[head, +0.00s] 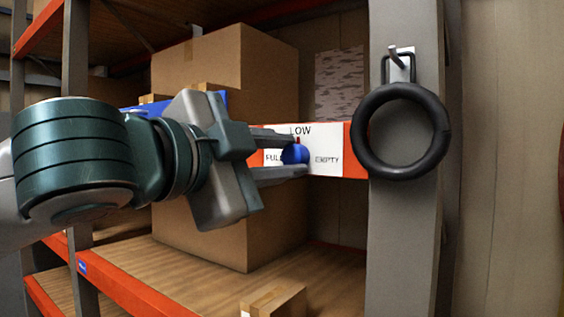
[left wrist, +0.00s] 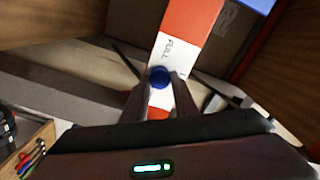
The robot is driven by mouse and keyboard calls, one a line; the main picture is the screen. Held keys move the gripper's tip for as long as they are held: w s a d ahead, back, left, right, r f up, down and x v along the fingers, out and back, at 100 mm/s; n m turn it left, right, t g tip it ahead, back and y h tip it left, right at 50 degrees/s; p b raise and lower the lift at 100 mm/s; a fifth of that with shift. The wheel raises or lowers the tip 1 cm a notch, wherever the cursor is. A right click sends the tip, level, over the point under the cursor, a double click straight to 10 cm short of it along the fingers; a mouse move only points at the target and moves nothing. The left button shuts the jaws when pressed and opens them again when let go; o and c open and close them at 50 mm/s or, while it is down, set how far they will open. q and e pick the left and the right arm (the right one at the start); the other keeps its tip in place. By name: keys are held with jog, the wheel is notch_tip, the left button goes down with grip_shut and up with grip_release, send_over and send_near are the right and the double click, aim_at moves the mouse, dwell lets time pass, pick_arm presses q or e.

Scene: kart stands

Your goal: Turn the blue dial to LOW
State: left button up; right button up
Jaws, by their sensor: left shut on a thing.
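The blue dial (head: 295,154) sits on a white label plate (head: 327,149) on the orange shelf beam. The plate reads LOW above the dial, FULL to its left and EMPTY to its right. A small red mark shows at the top of the dial, under the word LOW; a finger partly hides that area. My left gripper (head: 297,155) comes in from the left and is shut on the dial, one finger above and one below. In the left wrist view the dial (left wrist: 159,76) lies between the fingertips, with FULL beyond it. My right gripper is not in view.
A black ring (head: 402,177) hangs from a hook on the grey upright just right of the plate. Large cardboard boxes (head: 208,62) stand behind the beam. A small box (head: 273,300) lies at the lower front of the shelf. In the left wrist view, pens (left wrist: 28,160) show at lower left.

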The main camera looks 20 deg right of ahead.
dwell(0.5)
pick_arm(q)
jog(key=o, duration=1.1)
jog(key=shift+s+a+b, duration=0.3)
jog(key=shift+a+b, duration=0.1)
jog(key=b+v, duration=0.6)
jog(key=v, duration=1)
jog(key=shift+s+a, duration=0.15)
jog(key=shift+a, duration=0.05)
